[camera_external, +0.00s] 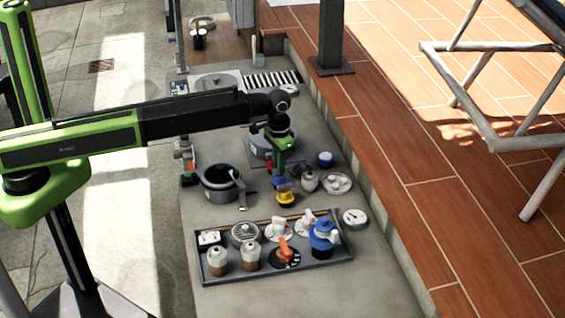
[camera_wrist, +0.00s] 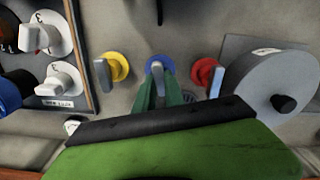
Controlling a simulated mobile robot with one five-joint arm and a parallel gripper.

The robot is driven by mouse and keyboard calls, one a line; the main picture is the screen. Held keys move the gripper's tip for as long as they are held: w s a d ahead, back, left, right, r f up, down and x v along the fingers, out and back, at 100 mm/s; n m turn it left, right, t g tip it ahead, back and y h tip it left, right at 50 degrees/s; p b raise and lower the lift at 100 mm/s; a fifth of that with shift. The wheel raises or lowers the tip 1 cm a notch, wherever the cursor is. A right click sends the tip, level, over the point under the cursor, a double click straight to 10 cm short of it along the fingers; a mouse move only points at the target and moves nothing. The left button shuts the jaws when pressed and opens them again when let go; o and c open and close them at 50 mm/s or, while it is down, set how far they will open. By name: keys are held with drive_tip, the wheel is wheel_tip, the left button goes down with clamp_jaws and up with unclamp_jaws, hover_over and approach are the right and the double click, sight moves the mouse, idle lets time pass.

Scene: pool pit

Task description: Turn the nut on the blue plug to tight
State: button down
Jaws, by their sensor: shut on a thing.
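The blue plug (camera_wrist: 160,62) stands between a yellow plug (camera_wrist: 118,68) and a red plug (camera_wrist: 205,70) in the wrist view. Its grey nut (camera_wrist: 157,70) points towards my gripper. My gripper (camera_wrist: 159,82) has its green fingers on either side of this nut and is shut on it. The lower part of the nut is hidden by the fingers. In the external view my gripper (camera_external: 284,172) reaches down to the blue plug (camera_external: 280,184), just behind the yellow plug (camera_external: 286,199). How tight the nut is cannot be told.
A tray (camera_external: 300,270) with white knobs and a blue valve (camera_external: 323,235) lies in front. A grey round housing (camera_wrist: 260,85) stands close right of the red plug in the wrist view. A dark pot (camera_external: 217,190) is left of my gripper in the external view.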

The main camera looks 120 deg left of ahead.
drive_tip(key=m, duration=0.4)
drive_tip(key=shift+m, duration=0.3)
drive_tip(key=m, duration=0.4)
drive_tip(key=shift+m, duration=0.3)
drive_tip(key=m, duration=0.4)
drive_tip(key=shift+m, duration=0.3)
drive_tip(key=m, duration=1.3)
drive_tip(key=shift+m, duration=0.3)
drive_tip(key=m, duration=0.4)
drive_tip(key=shift+m, duration=2.1)
